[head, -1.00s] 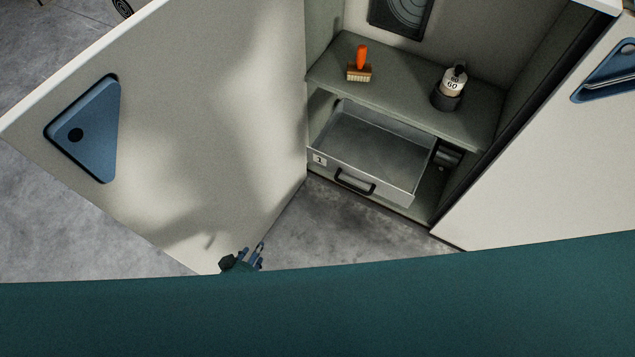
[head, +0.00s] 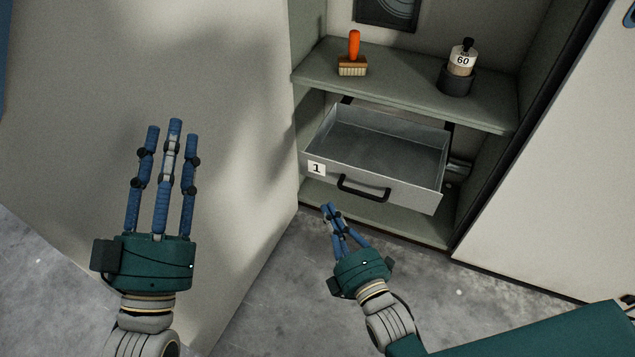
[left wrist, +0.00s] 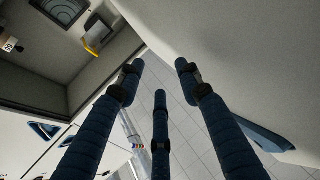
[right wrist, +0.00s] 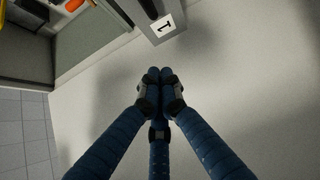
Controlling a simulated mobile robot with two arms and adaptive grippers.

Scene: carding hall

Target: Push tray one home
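Tray one (head: 410,196) is a grey metal drawer marked with a "1" label, pulled out of the cabinet below the shelf. Its inside looks empty, and a black bar handle (head: 363,189) is on its front. The label end of the tray also shows at the top of the right wrist view (right wrist: 165,28). My right gripper (head: 328,208) is just in front of and below the tray's front, left of the handle. Its fingertips are together with nothing between them. My left gripper (head: 171,130) is further left, before the pale door, with its fingers spread and empty.
The open cabinet door (head: 235,120) stands left of the tray; another pale panel (head: 570,170) is on the right. On the shelf (head: 405,87) above are an orange-handled brush (head: 353,62) and a bottle marked 60 (head: 461,62) in a dark holder. Grey floor (head: 285,270) lies in front.

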